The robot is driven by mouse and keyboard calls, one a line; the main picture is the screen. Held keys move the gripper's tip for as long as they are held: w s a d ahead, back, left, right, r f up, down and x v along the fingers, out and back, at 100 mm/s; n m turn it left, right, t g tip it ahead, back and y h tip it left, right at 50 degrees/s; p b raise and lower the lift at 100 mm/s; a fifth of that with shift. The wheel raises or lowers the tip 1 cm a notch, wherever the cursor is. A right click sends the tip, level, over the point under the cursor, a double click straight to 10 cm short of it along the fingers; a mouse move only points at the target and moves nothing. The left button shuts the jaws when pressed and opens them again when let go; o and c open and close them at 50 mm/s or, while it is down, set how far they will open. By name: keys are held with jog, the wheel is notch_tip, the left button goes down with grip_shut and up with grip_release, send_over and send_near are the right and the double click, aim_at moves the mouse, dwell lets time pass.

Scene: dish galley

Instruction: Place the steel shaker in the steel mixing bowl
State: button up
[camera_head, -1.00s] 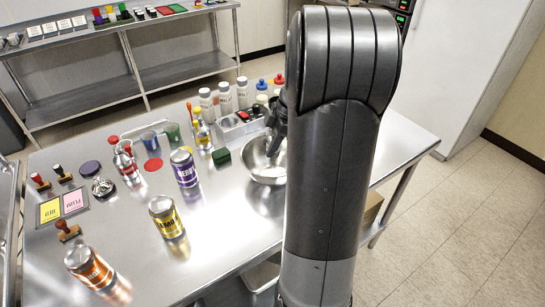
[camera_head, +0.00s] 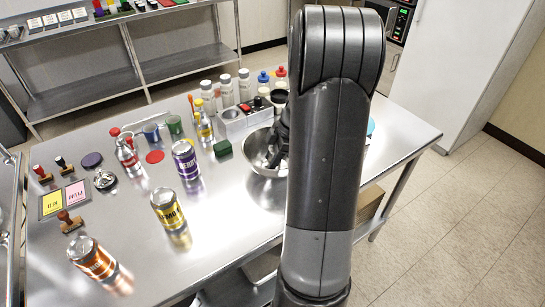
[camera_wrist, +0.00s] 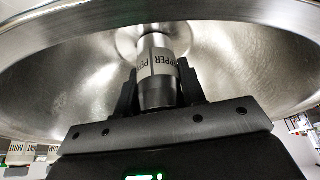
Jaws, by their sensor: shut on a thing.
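The steel mixing bowl (camera_head: 262,170) stands on the steel table, right of the middle in the head view. In the wrist view the inside of the bowl (camera_wrist: 75,90) fills the background, its rim curving across the top. My gripper (camera_wrist: 158,78) is shut on the steel shaker (camera_wrist: 157,60), with one finger on each side. The shaker has a pale label reading PEPPER. In the head view my gripper (camera_head: 277,148) is at the bowl's opening, partly behind my arm. I cannot tell whether the shaker touches the bowl.
A green block (camera_head: 222,148) and a grey holder (camera_head: 240,119) stand close to the bowl. A purple-labelled can (camera_head: 186,160), a yellow can (camera_head: 167,209) and an orange can (camera_head: 92,258) stand to the left. The table's right edge is near.

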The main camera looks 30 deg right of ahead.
jog(key=o, duration=1)
jog(key=v, duration=1.2)
jog(key=s+a+r+m+h, duration=0.1)
jog(key=s+a+r+m, duration=0.25)
jog(key=a, duration=0.35)
jog(key=s+a+r+m+h, duration=0.2)
jog(key=a+r, duration=0.2)
jog(key=a, duration=0.4)
jog(key=shift+s+a+r+m+t+h, duration=0.25)
jog(key=shift+s+a+m+t, duration=0.4)
jog(key=shift+s+a+m, duration=0.95)
jog(key=shift+s+a+r+m+t+h, duration=0.25)
jog(key=shift+s+a+m+t, duration=0.6)
jog(key=shift+s+a, duration=1.35)
jog(key=shift+s+a+r+m+t+h, duration=0.1)
jog(key=shift+s+a+r+m+t, duration=0.25)
jog(key=shift+s+a+m, duration=1.55)
jog(key=shift+s+d+n, duration=0.3)
jog(key=shift+d+n, duration=0.05)
jog(key=shift+n, duration=0.05)
